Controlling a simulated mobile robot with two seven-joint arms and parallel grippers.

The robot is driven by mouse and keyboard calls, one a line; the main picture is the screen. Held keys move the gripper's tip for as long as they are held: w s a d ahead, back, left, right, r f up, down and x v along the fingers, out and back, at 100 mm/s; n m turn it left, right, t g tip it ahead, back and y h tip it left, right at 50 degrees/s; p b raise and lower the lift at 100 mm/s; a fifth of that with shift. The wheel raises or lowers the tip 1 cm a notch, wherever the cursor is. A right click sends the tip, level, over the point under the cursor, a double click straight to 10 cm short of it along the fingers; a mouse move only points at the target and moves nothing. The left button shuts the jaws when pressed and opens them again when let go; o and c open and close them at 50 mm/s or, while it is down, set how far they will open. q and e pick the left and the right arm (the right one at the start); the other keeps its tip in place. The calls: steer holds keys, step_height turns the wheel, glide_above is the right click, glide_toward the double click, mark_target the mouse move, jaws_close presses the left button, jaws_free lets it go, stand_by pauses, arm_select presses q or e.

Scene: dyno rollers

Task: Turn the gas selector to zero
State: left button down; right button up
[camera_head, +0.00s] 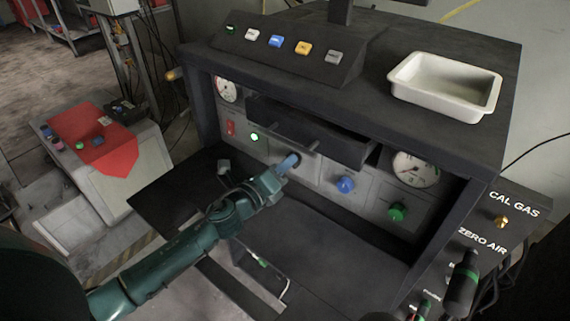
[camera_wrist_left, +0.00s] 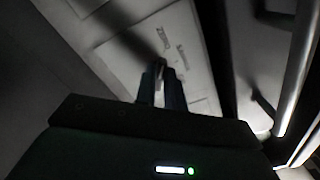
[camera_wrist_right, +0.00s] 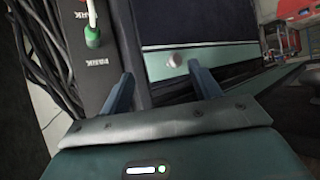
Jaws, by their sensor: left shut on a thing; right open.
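My left gripper (camera_head: 290,163) reaches in from the left to the grey front panel, under the dark drawer-like bar. It is shut on a small part that I take to be the gas selector (camera_wrist_left: 159,70), which shows as a narrow dark piece between the fingers in the left wrist view. The fingers hide most of it in the head view, and its pointer position cannot be read. My right gripper (camera_wrist_right: 162,75) is open and empty in the right wrist view.
A blue knob (camera_head: 345,184), a green knob (camera_head: 397,212) and a dial gauge (camera_head: 416,168) sit right of the left gripper. A lit green button (camera_head: 254,137) is to its left. A white tray (camera_head: 445,86) stands on top. A CAL GAS panel (camera_head: 513,204) is at right.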

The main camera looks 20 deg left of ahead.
arm_select(q)
steer(key=c, duration=1.5)
jaws_free()
steer(key=b+v, duration=0.2)
steer(key=v, duration=1)
steer(key=shift+f, duration=0.1)
steer(key=shift+s+a+b, duration=0.15)
steer(key=shift+s+b, duration=0.2)
steer(key=shift+s, duration=0.2)
arm_select(e)
steer(key=shift+a+f+y, duration=0.25)
steer(key=shift+a+y, duration=0.05)
steer(key=shift+a, duration=0.15)
steer(key=shift+w, duration=0.1)
steer(key=shift+f, duration=0.1)
